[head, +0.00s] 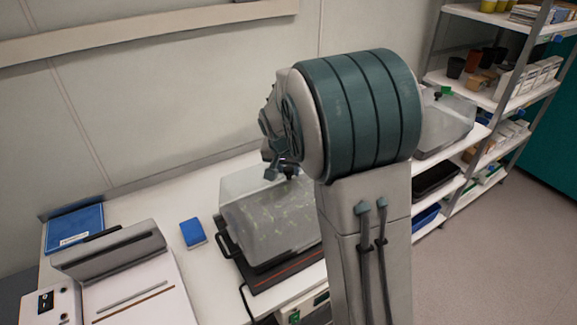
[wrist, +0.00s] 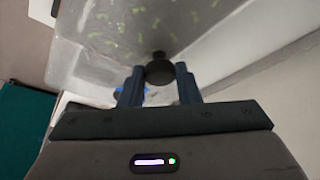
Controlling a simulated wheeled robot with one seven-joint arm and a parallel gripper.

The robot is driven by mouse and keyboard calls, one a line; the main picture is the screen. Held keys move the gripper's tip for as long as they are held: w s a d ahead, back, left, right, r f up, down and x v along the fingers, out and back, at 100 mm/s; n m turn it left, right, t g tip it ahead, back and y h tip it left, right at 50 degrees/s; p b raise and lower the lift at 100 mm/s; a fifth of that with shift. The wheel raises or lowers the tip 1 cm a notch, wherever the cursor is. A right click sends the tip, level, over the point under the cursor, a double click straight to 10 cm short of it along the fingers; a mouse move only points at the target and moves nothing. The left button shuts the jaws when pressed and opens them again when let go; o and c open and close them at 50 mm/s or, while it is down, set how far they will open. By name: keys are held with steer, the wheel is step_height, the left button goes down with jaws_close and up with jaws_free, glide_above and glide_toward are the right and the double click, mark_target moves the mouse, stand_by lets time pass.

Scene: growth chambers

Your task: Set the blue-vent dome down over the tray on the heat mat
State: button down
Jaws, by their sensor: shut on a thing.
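The clear dome (head: 265,215) is over the tray of seedlings on the black heat mat (head: 285,275), at the middle of the bench. Pale green seedlings show through its wall. My gripper (head: 282,170) is at the dome's top, partly hidden by my arm in the head view. In the wrist view my gripper's fingers (wrist: 160,88) are shut on the dome's dark round knob (wrist: 160,70). A small blue spot, perhaps the vent, shows beside the left finger. I cannot tell whether the dome's rim touches the tray. My arm hides the dome's right side.
A blue sponge-like block (head: 193,232) lies left of the mat. A grey device (head: 110,255) and a blue box (head: 74,228) stand farther left. The wall is close behind the bench.

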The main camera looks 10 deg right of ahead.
steer(key=shift+f+b, duration=0.45)
steer(key=shift+b, duration=0.1)
steer(key=c, duration=1.1)
jaws_free()
steer(key=shift+r+p, duration=0.55)
steer(key=v, duration=1.2)
steer(key=s+f+n, duration=0.1)
steer(key=s+f, duration=0.1)
steer(key=s, duration=0.6)
steer(key=s+d+f+n+y, duration=0.1)
steer(key=s+f+n, duration=0.1)
steer(key=s, duration=0.6)
steer(key=s+d+f+n+g+y, duration=0.1)
steer(key=s+f+n, duration=0.1)
steer(key=s, duration=0.5)
steer(key=shift+s+f+b, duration=0.15)
steer(key=shift+s+b, duration=0.25)
